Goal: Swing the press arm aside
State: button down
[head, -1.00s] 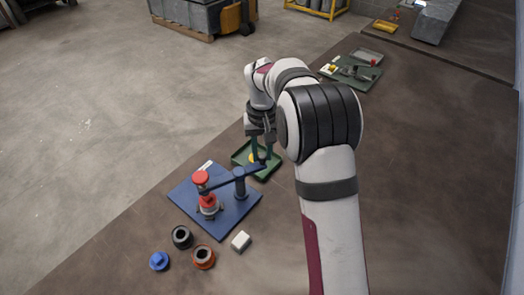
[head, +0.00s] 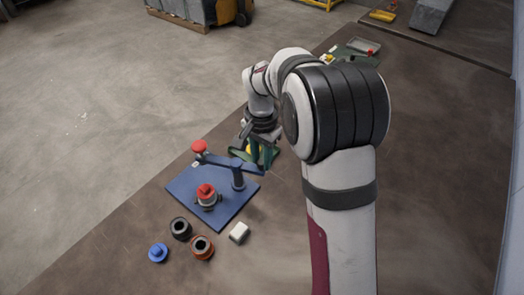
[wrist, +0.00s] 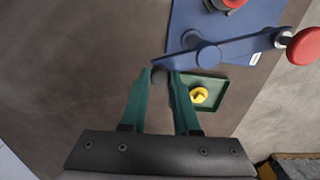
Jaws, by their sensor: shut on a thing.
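The press arm (head: 222,161) is a blue bar pivoting on a blue post (head: 238,180) on a blue base plate (head: 224,213). A red knob (head: 199,147) tops its far end, which now sits beyond the red-topped piece (head: 206,192) on the plate. In the wrist view the bar (wrist: 245,47) runs from between my fingers past the pivot to the red knob (wrist: 304,46). My gripper (wrist: 162,76) is shut on the bar's near end, its teal fingers either side of a dark round tip. In the head view my gripper (head: 261,165) partly hides this end.
A green tray (wrist: 222,88) with a yellow piece (wrist: 199,95) lies beside my fingers. The tabletop at right is clear.

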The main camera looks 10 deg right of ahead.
jog(key=shift+s+a+m, duration=0.65)
jog(key=shift+m, duration=0.9)
jog(key=shift+s+a+m, duration=0.6)
jog(key=shift+a+m, duration=0.05)
jog(key=shift+m, duration=0.95)
jog(key=shift+s+a+m, duration=0.65)
jog(key=shift+m, duration=0.9)
jog(key=shift+a, duration=0.1)
jog(key=c, duration=0.7)
grip_release()
jog(key=shift+o, duration=0.2)
jog(key=shift+r, duration=0.1)
notch_tip(320, 180, up, 16)
